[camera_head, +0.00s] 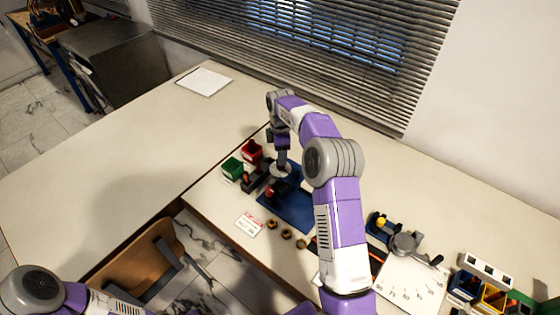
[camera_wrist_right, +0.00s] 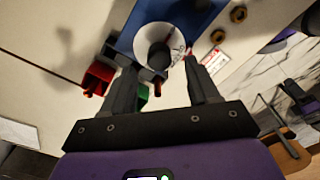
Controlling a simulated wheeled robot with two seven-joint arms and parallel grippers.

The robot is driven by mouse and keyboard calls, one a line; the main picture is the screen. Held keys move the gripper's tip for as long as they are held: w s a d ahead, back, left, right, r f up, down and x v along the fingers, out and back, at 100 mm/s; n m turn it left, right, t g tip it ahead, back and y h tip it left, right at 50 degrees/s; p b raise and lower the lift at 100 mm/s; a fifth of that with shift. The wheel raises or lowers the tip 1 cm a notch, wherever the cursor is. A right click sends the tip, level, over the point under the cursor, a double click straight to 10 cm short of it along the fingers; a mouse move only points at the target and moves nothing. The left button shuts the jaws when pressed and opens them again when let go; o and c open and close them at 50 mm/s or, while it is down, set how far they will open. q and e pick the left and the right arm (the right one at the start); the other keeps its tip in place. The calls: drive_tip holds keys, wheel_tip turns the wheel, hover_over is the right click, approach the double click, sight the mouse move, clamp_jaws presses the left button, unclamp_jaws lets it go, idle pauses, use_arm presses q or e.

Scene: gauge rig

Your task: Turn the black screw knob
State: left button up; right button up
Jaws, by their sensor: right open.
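A dark rounded part (camera_wrist_right: 160,58), which looks like the black screw knob, sits in front of a white disc with markings (camera_wrist_right: 172,38) in the right wrist view. The disc is over a blue base (camera_wrist_right: 128,38), which also shows in the head view (camera_head: 290,212). My right gripper (camera_wrist_right: 160,85) is open, its two dark fingers spread on either side of the dark part, with no clear contact. In the head view my right gripper (camera_head: 283,172) points down above the blue base, and the knob is hard to make out there. My left gripper is out of view.
A red bin (camera_head: 252,150) and green bin (camera_head: 232,168) stand left of the blue base. Brass rings (camera_head: 286,234) and a printed card (camera_head: 250,224) lie in front. Another gauge device (camera_head: 405,243) and small bins (camera_head: 464,286) are at right. The left table is mostly clear.

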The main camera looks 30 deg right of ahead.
drive_tip(key=shift+f, duration=2)
drive_tip(key=c, duration=1)
drive_tip(key=shift+c, duration=0.2)
